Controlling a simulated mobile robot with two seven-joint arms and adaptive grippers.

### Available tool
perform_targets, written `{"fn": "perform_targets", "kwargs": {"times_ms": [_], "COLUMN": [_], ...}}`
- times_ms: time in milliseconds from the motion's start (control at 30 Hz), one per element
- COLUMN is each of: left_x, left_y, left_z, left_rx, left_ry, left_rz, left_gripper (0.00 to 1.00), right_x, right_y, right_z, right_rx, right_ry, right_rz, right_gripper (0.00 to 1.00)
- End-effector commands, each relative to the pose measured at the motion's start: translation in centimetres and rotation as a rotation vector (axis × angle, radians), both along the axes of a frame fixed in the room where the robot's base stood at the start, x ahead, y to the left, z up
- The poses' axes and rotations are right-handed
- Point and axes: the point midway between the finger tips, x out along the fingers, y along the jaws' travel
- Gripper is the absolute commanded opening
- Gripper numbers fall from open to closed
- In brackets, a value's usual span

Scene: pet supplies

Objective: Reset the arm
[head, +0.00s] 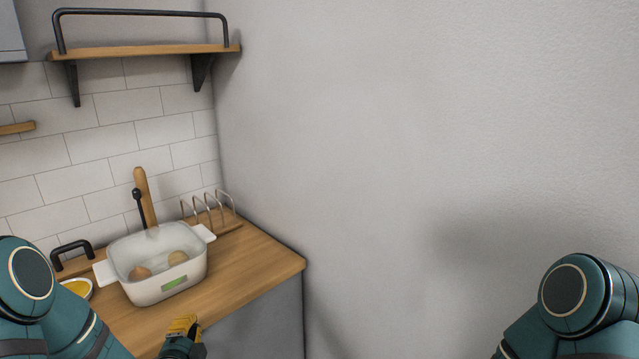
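My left arm comes in at the lower left. Its dark gripper (184,340), with a yellow part on top, shows only partly at the bottom edge, by the counter's front edge. Its fingertips are not clear, so I cannot tell whether it is open or shut. My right arm shows only as a teal joint at the lower right; its gripper is out of view.
A wooden counter (250,262) carries a white bin (150,290) with two round brownish items, a rack with metal loops (212,212) and a yellow-filled dish (77,287). A wooden shelf (150,51) hangs above. The grey wall at right is bare.

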Motion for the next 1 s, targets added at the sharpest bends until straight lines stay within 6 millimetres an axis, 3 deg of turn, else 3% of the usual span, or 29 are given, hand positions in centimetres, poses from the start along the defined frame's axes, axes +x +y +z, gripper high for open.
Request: {"fn": "perform_targets", "kwargs": {"times_ms": [133,267,500,633,800,1000], "left_x": [-0.7,-2.8,-9.8,-14.4,-18.6,-19.9], "left_y": [-4.5,-9.2,-17.4,-20.7,-23.1,-23.7], "left_z": [-4.7,-9.2,-15.6,-17.5,-18.5,-18.7], "left_rx": [-0.334,-0.675,-1.211,-1.399,-1.512,-1.539], "left_ry": [0.178,0.388,0.799,0.986,1.121,1.156], "left_rz": [-0.024,0.02,0.305,0.541,0.794,0.883], "left_gripper": [0.0,0.0,0.0,0.0,0.0,0.0], "right_x": [0.0,0.0,0.0,0.0,0.0,0.0], "right_y": [0.0,0.0,0.0,0.0,0.0,0.0], "right_z": [0.0,0.0,0.0,0.0,0.0,0.0], "right_rx": [0.0,0.0,0.0,0.0,0.0,0.0], "right_ry": [0.0,0.0,0.0,0.0,0.0,0.0], "right_rz": [0.0,0.0,0.0,0.0,0.0,0.0], "right_gripper": [0.98,0.98,0.98,0.98,0.98,0.98]}}
